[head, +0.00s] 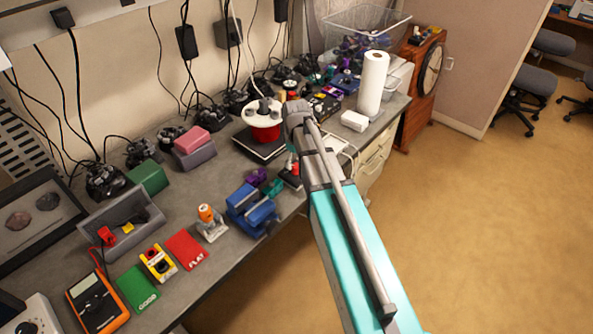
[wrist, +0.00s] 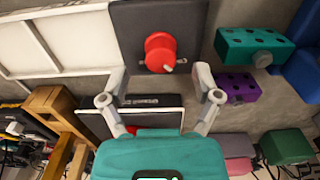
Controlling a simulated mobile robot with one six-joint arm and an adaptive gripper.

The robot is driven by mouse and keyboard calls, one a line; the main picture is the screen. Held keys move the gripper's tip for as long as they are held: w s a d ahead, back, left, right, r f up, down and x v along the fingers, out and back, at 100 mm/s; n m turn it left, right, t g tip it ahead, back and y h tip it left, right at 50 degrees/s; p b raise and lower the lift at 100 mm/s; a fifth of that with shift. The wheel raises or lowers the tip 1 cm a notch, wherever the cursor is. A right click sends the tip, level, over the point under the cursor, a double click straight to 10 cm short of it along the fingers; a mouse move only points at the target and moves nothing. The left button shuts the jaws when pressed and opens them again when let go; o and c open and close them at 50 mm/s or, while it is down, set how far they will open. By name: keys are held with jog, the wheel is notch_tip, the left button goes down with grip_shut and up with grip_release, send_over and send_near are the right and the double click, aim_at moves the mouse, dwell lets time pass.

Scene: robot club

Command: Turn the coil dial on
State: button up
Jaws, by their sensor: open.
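A red round knob (wrist: 160,52) with small metal pins stands on a dark square box (wrist: 128,20) in the wrist view; it is the likeliest coil dial, but I cannot read any marking. In the head view a dark box with a red part (head: 291,176) shows beside my arm, partly hidden. My gripper (wrist: 160,74) is open and empty. Its fingers stand left and right, just below the knob in the picture, with no clear contact. A red spool-like coil (head: 264,131) with a white top stands on a black base (head: 256,149) behind my arm.
A teal block (wrist: 252,46) and a purple block (wrist: 238,87) lie right of the dark box in the wrist view. A white panel (wrist: 62,42) lies left. A blue vise (head: 250,211) and a paper towel roll (head: 373,83) stand on the bench.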

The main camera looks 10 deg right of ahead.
jog(key=shift+f+b, duration=1.1)
jog(key=shift+f, duration=0.3)
